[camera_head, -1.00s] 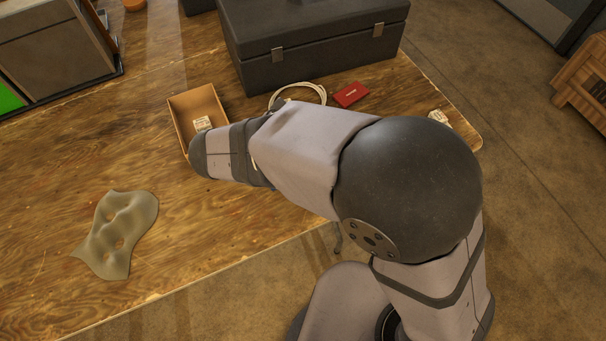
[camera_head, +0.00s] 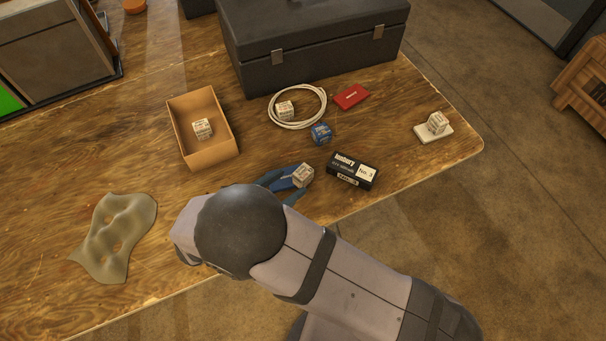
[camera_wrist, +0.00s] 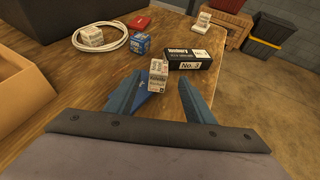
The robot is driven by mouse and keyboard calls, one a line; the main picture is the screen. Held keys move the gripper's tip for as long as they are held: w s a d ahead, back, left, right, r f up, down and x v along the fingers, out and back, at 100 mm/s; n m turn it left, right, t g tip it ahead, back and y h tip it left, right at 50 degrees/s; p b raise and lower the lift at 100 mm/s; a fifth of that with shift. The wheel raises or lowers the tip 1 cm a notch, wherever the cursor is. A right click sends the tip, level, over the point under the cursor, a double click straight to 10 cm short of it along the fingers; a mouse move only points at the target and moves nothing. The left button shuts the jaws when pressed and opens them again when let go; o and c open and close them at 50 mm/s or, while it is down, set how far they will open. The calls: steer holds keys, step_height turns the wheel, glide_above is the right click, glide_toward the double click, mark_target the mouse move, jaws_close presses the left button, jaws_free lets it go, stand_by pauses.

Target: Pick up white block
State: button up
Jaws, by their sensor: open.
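Several white printed blocks are in view. Others are in the cardboard box (camera_head: 202,128), inside the cable coil (camera_head: 285,110) and on a white pad at the right (camera_head: 437,122). My gripper is open with blue fingers, partly hidden by my arm in the head view. I cannot tell whether the left finger touches the block.
A blue block (camera_head: 321,133) and a black box marked No. 3 (camera_head: 352,171) lie just beyond the near white block. A red card (camera_head: 352,96), white cable (camera_head: 322,92) and dark toolbox (camera_head: 318,45) are behind. Wood around the beige moulded sheet (camera_head: 116,237) is clear.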

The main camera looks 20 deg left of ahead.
mark_target(297, 178)
steer(key=shift+f, duration=0.55)
steer(key=shift+p+x, duration=0.65)
steer(key=shift+x, duration=1.05)
steer(key=shift+p+x, duration=0.6)
steer(key=shift+x, duration=1.4)
steer(key=shift+r, duration=0.15)
steer(key=c, duration=1.2)
steer(key=shift+r, duration=0.15)
steer(key=shift+r+b, duration=0.6)
steer(key=shift+r, duration=4.2)
steer(key=shift+a, duration=2.2)
steer(key=shift+f, duration=4.85)
